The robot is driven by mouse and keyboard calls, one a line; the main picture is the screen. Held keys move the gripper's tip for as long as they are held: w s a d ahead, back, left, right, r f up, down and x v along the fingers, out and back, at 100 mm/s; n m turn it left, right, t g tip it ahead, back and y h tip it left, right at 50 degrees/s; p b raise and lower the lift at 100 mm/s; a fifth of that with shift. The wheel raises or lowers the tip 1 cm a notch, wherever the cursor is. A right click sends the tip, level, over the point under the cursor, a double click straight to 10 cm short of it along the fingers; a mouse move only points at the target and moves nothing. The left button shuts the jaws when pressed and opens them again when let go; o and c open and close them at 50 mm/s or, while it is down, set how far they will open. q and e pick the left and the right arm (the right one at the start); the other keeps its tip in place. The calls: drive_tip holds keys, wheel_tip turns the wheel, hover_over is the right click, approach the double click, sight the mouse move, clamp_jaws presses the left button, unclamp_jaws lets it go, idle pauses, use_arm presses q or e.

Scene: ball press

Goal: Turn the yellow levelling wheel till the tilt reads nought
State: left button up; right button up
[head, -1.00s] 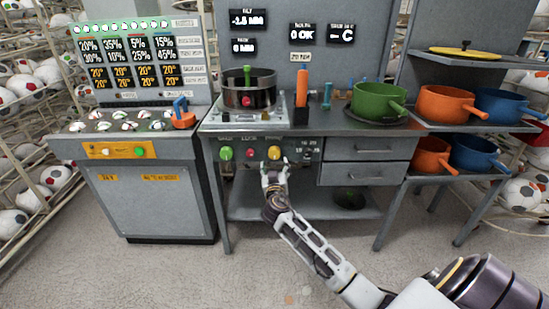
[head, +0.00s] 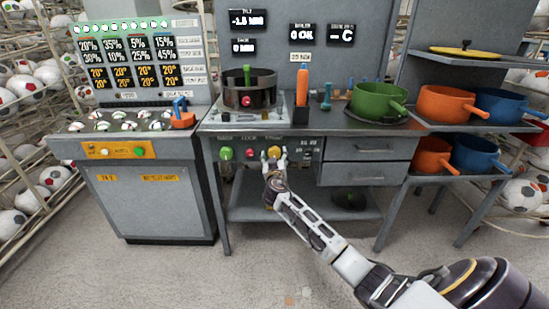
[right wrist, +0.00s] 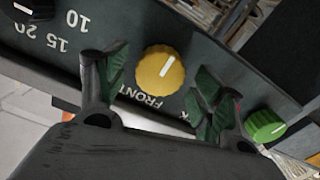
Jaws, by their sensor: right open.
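The yellow levelling wheel (head: 274,152) is on the front panel of the middle bench. In the right wrist view the wheel (right wrist: 160,73) is a ribbed knob with a white mark, above the word FRONT. My right gripper (right wrist: 160,98) is open, with one finger to each side of the wheel; I see no clear contact. In the head view my right gripper (head: 275,162) is just below and in front of the wheel, partly covering it. The tilt display (head: 248,18) seems to read -1.5; its small print is blurred. My left gripper is not in view.
A green knob (head: 225,153) and a red knob (head: 249,153) sit left of the wheel. Drawers (head: 366,148) are to its right. A dark pot (head: 249,97), an orange-handled tool (head: 302,88) and a green pan (head: 372,102) stand on the bench top.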

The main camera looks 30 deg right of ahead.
drive_tip(key=shift+d, duration=0.1)
drive_tip(key=c, duration=0.8)
drive_tip(key=shift+c, duration=1)
drive_tip(key=shift+n, duration=0.4)
